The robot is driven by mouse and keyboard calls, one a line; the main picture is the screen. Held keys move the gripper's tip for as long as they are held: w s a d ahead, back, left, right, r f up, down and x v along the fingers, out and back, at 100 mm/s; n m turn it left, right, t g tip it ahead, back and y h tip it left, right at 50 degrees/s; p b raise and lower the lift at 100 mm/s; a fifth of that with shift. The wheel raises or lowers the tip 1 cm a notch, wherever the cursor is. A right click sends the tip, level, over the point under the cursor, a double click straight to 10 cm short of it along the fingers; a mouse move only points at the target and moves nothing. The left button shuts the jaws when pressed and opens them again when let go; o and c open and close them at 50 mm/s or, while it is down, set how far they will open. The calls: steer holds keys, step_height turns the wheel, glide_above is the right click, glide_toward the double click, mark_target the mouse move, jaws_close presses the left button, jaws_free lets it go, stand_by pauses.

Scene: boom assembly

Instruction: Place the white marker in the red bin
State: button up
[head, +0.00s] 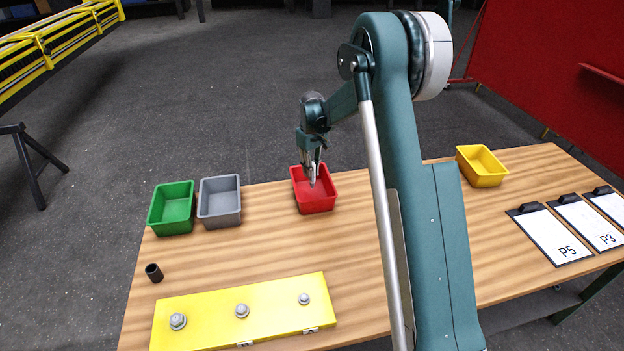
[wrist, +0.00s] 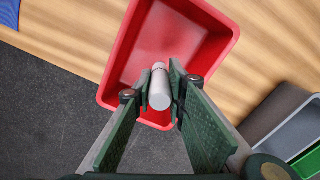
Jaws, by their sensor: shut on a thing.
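The white marker (wrist: 160,88) is a short, pale cylinder seen nearly end-on in the wrist view. My gripper (wrist: 161,90) is shut on it, with one green finger on each side. Behind the marker in that view is the open red bin (wrist: 223,48). In the head view the red bin (head: 317,203) stands at the table's far edge, and my gripper (head: 312,178) is over its opening. The marker is too small to make out clearly in the head view. I cannot tell its exact height over the bin floor.
A grey bin (head: 220,216) and a green bin (head: 172,223) stand left of the red one. A yellow bin (head: 482,170) is at the far right. A black cylinder (head: 154,273) and a yellow plate with bolts (head: 270,322) lie nearer. Clipboards (head: 556,240) lie at right.

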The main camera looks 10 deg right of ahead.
steer(key=shift+f, duration=0.1)
steer(key=shift+f, duration=1.85)
steer(key=shift+f, duration=0.2)
steer(key=o, duration=0.9)
steer(key=shift+r, duration=0.2)
step_height(320, 180, up, 12)
